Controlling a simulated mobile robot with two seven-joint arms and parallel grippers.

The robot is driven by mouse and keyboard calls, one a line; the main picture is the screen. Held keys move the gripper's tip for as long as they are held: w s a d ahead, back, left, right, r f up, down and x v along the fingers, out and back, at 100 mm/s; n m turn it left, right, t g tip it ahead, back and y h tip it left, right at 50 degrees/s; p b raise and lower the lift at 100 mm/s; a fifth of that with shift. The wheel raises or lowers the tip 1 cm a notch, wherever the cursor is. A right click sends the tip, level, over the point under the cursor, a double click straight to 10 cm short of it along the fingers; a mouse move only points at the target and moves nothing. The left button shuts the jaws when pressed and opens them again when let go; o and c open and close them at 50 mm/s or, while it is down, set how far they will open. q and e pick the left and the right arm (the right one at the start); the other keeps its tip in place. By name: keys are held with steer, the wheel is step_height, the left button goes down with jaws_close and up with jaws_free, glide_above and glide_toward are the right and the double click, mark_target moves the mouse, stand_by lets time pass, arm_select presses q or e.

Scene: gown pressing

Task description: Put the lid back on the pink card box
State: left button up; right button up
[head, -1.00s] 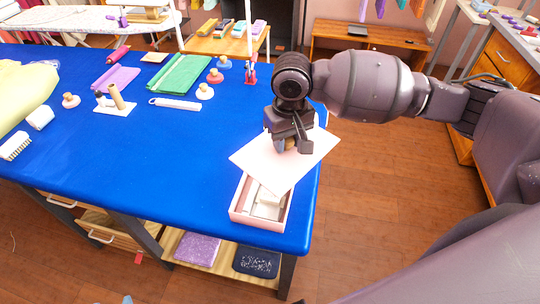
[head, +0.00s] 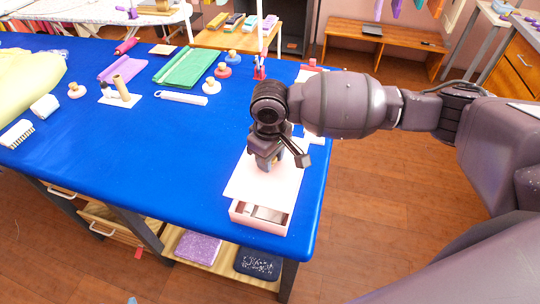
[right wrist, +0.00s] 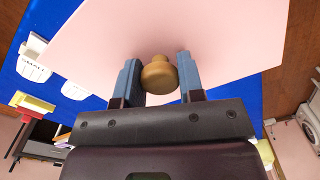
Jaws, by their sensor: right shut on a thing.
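The pink card box (head: 240,216) sits at the front right corner of the blue table, its near end open and pale contents showing inside. The pale pink lid (head: 243,180) lies over the far part of the box, shifted toward the back. I cannot tell whether it touches the rim. My right gripper (head: 269,164) is above the lid, shut on its round wooden knob. In the right wrist view the knob (right wrist: 158,76) sits between the two blue-grey fingers, with the lid (right wrist: 200,35) beyond. My left gripper is not in view.
The blue table (head: 130,165) is clear left of the box. Farther back are a green folded cloth (head: 185,66), a white-based stand (head: 120,96) and several knobbed pieces. A purple item (head: 198,249) lies on the shelf below.

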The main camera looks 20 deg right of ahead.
steer(key=shift+r, duration=0.15)
steer(key=shift+f, duration=3.2)
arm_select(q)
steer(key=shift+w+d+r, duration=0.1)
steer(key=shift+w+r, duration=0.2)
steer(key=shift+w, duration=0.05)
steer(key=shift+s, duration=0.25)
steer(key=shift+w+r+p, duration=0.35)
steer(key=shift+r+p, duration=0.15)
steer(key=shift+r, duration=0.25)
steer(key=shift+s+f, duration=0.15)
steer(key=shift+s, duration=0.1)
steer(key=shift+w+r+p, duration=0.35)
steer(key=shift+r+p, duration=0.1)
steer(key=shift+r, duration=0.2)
arm_select(e)
steer(key=shift+f, duration=0.2)
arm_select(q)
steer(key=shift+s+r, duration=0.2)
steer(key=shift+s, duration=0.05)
